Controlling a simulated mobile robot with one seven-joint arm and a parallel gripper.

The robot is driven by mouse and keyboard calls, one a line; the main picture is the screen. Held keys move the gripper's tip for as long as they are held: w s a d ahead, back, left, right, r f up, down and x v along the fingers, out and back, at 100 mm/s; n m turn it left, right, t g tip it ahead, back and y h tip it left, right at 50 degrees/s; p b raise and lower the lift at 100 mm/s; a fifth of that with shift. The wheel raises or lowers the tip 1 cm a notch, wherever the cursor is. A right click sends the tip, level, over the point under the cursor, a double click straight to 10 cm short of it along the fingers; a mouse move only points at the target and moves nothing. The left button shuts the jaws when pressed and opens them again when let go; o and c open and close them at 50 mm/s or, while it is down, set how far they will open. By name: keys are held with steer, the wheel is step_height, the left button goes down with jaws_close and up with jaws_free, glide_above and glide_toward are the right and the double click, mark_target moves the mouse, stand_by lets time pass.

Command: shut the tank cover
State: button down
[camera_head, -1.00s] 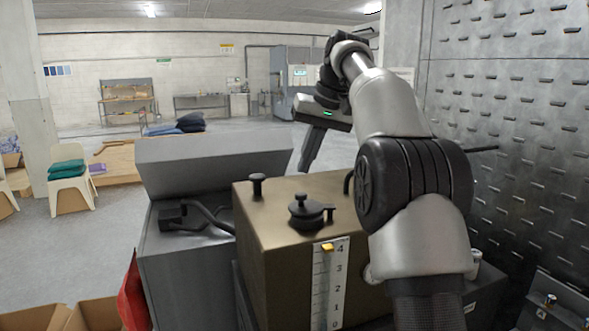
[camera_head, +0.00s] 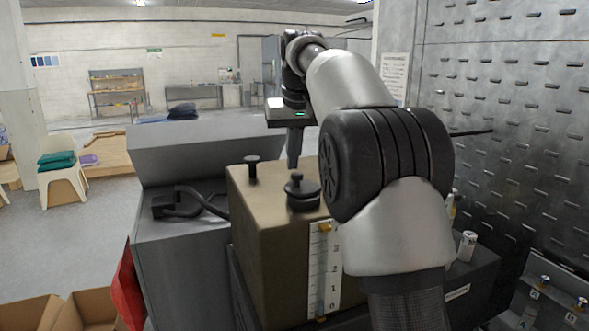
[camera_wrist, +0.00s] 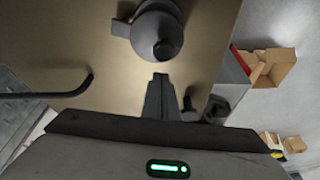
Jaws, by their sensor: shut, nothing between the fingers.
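The brown tank (camera_head: 270,235) stands in front of me, with a white level scale on its front. A round black cap (camera_head: 302,192) with a knob sits on its top; whether it is fully seated I cannot tell. It also shows in the wrist view (camera_wrist: 157,35). My gripper (camera_head: 293,164) points down over the tank top, just behind the cap. In the wrist view its fingers (camera_wrist: 160,82) are shut and empty, close to the cap and apart from it. A grey cabinet (camera_head: 180,260) at left has a grey lid panel (camera_head: 215,145) standing tilted up.
A black knob (camera_head: 252,168) stands on the tank's left corner. A bent black rod (camera_wrist: 60,93) crosses the tank top in the wrist view. A black handle (camera_head: 190,203) lies on the cabinet. A perforated metal wall (camera_head: 510,130) bounds the right. Cardboard boxes (camera_head: 50,310) stand lower left.

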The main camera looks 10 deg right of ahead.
mark_target(294, 175)
steer(key=shift+s+f, duration=0.15)
steer(key=shift+s, duration=0.65)
steer(key=shift+s+a+n+y+p, duration=0.1)
steer(key=shift+s+n+y+p, duration=0.35)
steer(key=shift+s+n, duration=0.6)
steer(key=shift+s+a+n, duration=0.15)
steer(key=shift+s+n, duration=0.2)
